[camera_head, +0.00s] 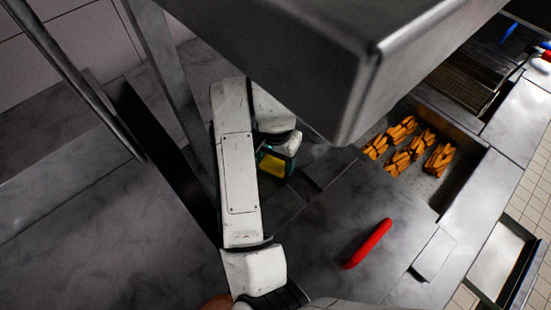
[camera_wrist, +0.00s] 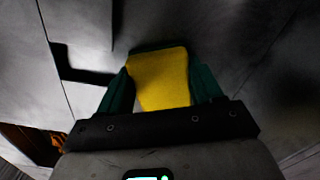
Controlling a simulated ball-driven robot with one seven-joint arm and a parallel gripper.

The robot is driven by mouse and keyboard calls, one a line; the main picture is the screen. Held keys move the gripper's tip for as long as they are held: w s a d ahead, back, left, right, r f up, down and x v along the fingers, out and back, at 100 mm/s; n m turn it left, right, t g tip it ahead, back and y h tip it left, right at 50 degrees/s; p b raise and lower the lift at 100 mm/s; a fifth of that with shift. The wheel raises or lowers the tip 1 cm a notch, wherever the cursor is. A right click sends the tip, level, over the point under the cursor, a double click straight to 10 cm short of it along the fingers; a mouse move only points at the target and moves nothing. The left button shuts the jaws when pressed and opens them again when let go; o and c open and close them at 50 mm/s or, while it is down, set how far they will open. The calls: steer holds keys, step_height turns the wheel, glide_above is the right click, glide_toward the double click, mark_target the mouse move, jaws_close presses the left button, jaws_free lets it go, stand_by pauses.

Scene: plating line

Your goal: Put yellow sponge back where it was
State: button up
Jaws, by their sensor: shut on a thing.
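The yellow sponge (camera_wrist: 160,80) is between the two green fingers of my gripper (camera_wrist: 160,88) in the wrist view. My gripper is shut on it, with one finger along each side. In the head view a small yellow part of the sponge (camera_head: 272,166) shows below the end of my white arm, beside my gripper (camera_head: 276,160). The rest of it is hidden by the arm. A grey metal surface lies beyond the sponge; whether the sponge touches it I cannot tell.
A large metal hood (camera_head: 300,50) hangs over the counter close to my arm. A red-handled object (camera_head: 368,244) lies on the metal counter (camera_head: 330,220). A recessed tray (camera_head: 432,193) at the right holds several piles of orange fries (camera_head: 440,158).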

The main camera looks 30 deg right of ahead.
mark_target(275, 161)
steer(key=shift+f, duration=0.2)
steer(key=o, duration=1.1)
steer(key=shift+r, duration=0.1)
steer(key=shift+r+p, duration=4.55)
steer(key=shift+r, duration=1.55)
